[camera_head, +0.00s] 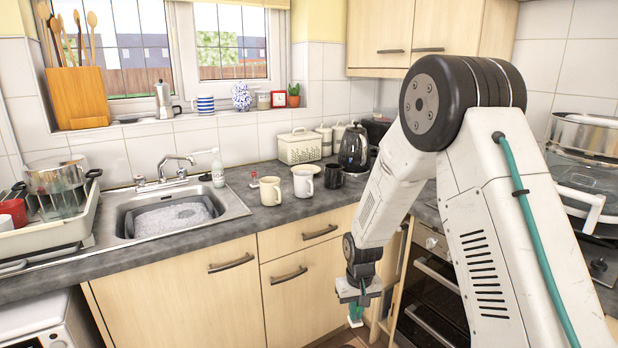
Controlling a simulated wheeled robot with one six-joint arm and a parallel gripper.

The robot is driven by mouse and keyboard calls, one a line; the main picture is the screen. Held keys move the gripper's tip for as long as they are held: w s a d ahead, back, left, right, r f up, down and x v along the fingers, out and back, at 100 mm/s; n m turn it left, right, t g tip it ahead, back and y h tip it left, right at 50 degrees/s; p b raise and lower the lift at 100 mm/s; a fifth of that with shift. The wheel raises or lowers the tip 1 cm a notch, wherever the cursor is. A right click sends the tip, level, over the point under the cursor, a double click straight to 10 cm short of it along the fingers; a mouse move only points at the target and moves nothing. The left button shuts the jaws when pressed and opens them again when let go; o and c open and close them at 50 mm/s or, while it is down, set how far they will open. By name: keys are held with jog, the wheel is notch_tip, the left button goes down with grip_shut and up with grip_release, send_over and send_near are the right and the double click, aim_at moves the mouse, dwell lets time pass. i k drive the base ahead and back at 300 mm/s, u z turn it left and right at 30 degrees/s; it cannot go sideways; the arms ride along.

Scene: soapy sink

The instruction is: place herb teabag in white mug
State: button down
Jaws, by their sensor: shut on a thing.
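My gripper (356,300) hangs low in front of the wooden cupboard fronts, below the worktop's front edge. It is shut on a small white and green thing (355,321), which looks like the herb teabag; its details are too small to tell. The white mug (303,185) stands upright on the grey worktop, up and to the left of my gripper and well apart from it. The inside of the mug cannot be made out.
A cream mug (270,191) stands left of the white mug, and a black mug (333,177) to its right. A kettle (353,148) and a cream basket (299,147) stand behind. The soapy sink (228,201) is at the left. The worktop's front edge (290,224) lies between my gripper and the mugs.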

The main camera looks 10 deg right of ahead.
aim_at(303, 193)
jog(key=z, duration=0.15)
jog(key=i, duration=0.95)
jog(key=u, duration=0.1)
